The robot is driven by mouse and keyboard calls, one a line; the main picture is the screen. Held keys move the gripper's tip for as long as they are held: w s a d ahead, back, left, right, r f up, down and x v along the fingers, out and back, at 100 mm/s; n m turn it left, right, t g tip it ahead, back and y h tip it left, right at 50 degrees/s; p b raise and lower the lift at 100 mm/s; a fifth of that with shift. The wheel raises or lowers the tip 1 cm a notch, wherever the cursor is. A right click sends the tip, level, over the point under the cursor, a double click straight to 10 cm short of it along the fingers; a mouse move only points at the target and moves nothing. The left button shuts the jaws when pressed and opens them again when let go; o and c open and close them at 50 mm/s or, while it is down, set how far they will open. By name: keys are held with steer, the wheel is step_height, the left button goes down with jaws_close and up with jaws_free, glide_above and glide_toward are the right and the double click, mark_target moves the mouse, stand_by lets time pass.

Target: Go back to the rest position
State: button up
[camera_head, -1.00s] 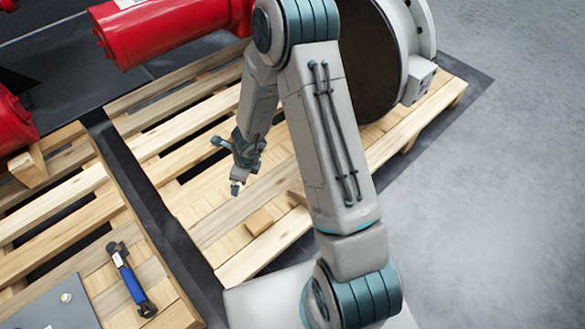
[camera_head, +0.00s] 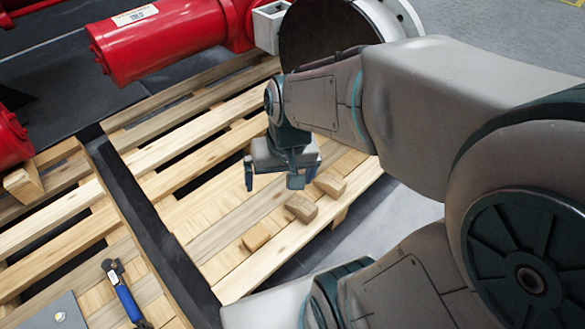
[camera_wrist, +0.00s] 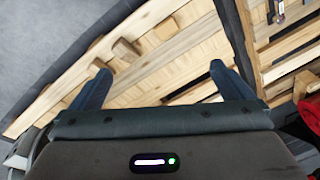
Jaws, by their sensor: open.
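My gripper (camera_head: 272,178) hangs above the right-hand wooden pallet (camera_head: 190,208) in the head view, its two fingers pointing down. In the wrist view my gripper (camera_wrist: 160,86) shows its two blue-grey fingers spread wide apart with nothing between them. The slats of the pallet (camera_wrist: 190,45) lie beyond the fingertips. My arm is folded across the right half of the head view and hides part of the floor and the pallet's right side.
Several small wooden blocks (camera_head: 301,208) lie on the pallet near the gripper. A blue-handled tool (camera_head: 126,295) lies on the left pallet. A red valve actuator (camera_head: 160,42) with a large round flange (camera_head: 318,38) stands behind. Grey floor is clear beyond the pallet (camera_wrist: 50,40).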

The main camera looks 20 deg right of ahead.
steer(key=s+d, duration=0.1)
steer(key=s+d+r+n+h, duration=0.1)
steer(key=shift+s+d+n, duration=0.25)
steer(key=shift+s+n, duration=0.05)
steer(key=shift+s, duration=0.05)
step_height(320, 180, up, 34)
steer(key=t+p, duration=0.1)
steer(key=p, duration=3)
steer(key=shift+d, duration=0.2)
